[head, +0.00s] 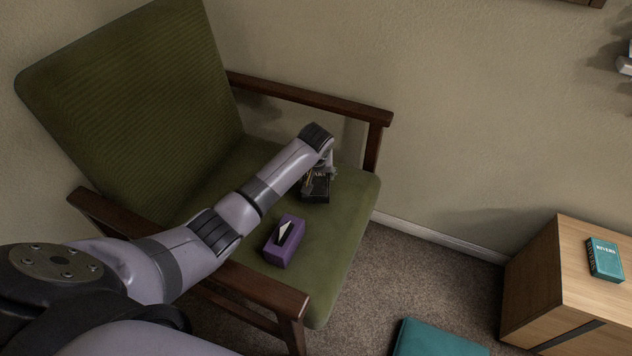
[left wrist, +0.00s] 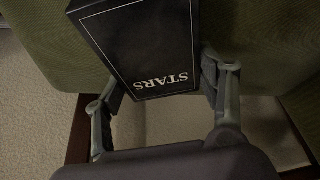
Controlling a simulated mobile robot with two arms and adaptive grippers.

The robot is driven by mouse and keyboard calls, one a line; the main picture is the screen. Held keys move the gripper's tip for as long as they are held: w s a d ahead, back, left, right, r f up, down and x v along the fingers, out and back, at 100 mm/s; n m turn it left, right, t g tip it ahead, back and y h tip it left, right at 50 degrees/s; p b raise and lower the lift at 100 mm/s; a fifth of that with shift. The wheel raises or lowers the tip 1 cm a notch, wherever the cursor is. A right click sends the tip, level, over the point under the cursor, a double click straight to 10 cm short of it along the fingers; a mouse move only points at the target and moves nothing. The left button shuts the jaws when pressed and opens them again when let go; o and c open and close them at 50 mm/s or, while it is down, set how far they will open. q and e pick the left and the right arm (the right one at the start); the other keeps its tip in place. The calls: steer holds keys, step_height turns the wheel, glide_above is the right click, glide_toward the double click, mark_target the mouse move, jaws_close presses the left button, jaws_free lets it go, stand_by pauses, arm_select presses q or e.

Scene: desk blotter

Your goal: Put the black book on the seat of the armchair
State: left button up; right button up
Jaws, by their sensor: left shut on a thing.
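The black book (head: 316,189) is at the far part of the green armchair seat (head: 346,215), under my left gripper (head: 318,176). In the left wrist view the black book (left wrist: 135,45), with a thin white border and the word STARS, lies between the two fingers of my left gripper (left wrist: 160,90). The fingers are shut on its sides. The green seat shows right behind the book; I cannot tell whether the book rests on it or hangs just above it. My right gripper is not in view.
A purple tissue box (head: 284,241) stands on the near part of the seat. Wooden armrests (head: 310,97) flank the seat. A teal book (head: 604,258) lies on a wooden cabinet (head: 545,275) at the right. A teal object (head: 435,340) shows at the bottom edge.

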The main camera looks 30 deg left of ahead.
mark_target(316, 178)
arm_select(q)
steer(key=shift+f+b, duration=0.35)
steer(key=shift+f, duration=1.05)
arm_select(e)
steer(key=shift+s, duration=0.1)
arm_select(q)
steer(key=shift+f, duration=0.1)
steer(key=o, duration=1.2)
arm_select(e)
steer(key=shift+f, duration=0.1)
arm_select(q)
steer(key=shift+o, duration=0.2)
steer(key=p+v, duration=0.2)
steer(key=v, duration=0.2)
steer(key=shift+w+a, duration=0.1)
steer(key=p+v, duration=0.2)
steer(key=v, duration=0.5)
steer(key=shift+r, duration=0.3)
steer(key=shift+r+p, duration=0.3)
steer(key=shift+r, duration=0.05)
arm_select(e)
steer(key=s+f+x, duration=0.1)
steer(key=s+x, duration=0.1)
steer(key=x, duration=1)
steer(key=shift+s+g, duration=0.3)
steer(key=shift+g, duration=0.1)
